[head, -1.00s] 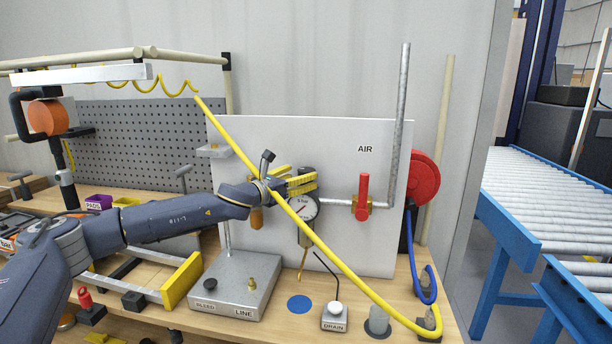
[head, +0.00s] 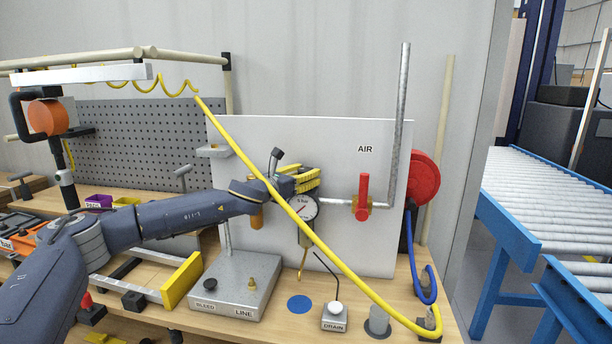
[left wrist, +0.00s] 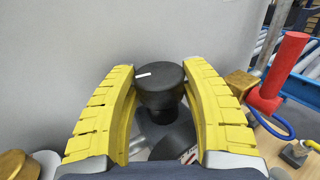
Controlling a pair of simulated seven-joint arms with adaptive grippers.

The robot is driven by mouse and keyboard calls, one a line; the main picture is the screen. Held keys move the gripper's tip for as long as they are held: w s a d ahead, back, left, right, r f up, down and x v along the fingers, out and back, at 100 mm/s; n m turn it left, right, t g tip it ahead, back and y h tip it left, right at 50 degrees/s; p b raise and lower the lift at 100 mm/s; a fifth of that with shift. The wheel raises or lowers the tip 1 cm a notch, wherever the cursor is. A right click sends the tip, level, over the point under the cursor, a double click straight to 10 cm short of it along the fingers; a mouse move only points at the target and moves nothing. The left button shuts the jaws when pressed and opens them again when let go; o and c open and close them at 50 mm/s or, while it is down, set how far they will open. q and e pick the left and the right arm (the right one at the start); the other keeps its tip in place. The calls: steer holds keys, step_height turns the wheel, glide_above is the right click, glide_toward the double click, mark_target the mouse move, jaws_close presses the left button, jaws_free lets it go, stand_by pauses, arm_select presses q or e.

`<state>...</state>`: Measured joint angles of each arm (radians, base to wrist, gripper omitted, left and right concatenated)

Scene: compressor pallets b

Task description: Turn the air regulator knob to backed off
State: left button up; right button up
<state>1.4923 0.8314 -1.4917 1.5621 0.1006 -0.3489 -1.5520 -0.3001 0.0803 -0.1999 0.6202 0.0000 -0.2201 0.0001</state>
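The black regulator knob (left wrist: 160,84) with a white mark on its top stands between the two yellow fingers of my left gripper (left wrist: 160,70) in the left wrist view. The fingers are spread on either side of it, very close to its sides; I see no clear grip. In the head view my left gripper (head: 306,180) is just above the white pressure gauge (head: 302,207), and its fingers hide the knob. The gauge shows a red needle, partly behind the yellow hose. My right gripper is not in view.
The yellow hose (head: 345,270) crosses in front of the gauge and gripper. A red valve handle (head: 362,197) stands to the right on the pipe. A white panel (head: 355,250) is behind. The grey bleed/line block (head: 235,285) and drain button (head: 334,318) are below.

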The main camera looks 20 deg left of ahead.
arm_select(q)
steer(key=c, duration=0.5)
